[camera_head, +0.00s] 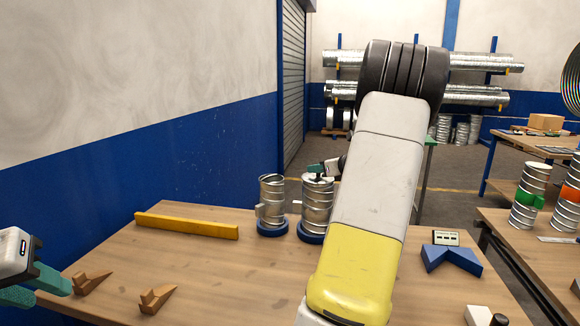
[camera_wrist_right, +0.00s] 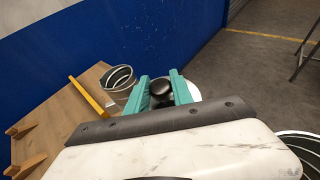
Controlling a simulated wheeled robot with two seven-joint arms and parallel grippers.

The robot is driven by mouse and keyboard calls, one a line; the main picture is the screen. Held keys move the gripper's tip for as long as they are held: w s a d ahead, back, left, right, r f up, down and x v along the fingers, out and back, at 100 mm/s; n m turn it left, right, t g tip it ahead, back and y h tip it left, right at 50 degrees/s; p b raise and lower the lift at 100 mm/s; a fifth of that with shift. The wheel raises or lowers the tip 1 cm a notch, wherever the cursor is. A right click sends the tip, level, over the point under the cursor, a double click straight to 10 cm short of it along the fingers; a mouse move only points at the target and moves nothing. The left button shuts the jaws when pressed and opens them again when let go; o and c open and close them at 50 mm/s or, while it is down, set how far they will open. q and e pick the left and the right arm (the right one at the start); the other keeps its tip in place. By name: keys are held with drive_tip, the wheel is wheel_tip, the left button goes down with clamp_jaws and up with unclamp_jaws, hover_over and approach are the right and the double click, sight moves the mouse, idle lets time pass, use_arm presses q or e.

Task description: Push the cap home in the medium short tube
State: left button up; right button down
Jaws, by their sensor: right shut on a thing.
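Two short metal spiral tubes stand upright on the table. The left one (camera_head: 271,203) is open at the top, and its open end also shows in the right wrist view (camera_wrist_right: 119,78). My right gripper (camera_head: 317,169) is at the top of the right tube (camera_head: 317,200). In the right wrist view its teal fingers are shut on a dark round knob (camera_wrist_right: 161,88), with a pale disc, apparently the cap (camera_wrist_right: 194,92), below. Whether the cap is fully seated is hidden. My left gripper (camera_head: 38,287) is open and empty at the left edge.
Both tubes stand on blue round bases (camera_head: 272,230). A yellow bar (camera_head: 187,226), two wooden wedges (camera_head: 157,298), a blue V-shaped block (camera_head: 451,260) and a small meter (camera_head: 445,238) lie on the table (camera_head: 225,275). My right arm covers the table's middle right.

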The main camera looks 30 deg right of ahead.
drive_tip(key=shift+f, duration=0.6)
drive_tip(key=c, duration=1)
unclamp_jaws()
drive_tip(key=shift+c, duration=0.2)
drive_tip(key=v, duration=0.8)
drive_tip(key=shift+w, duration=0.1)
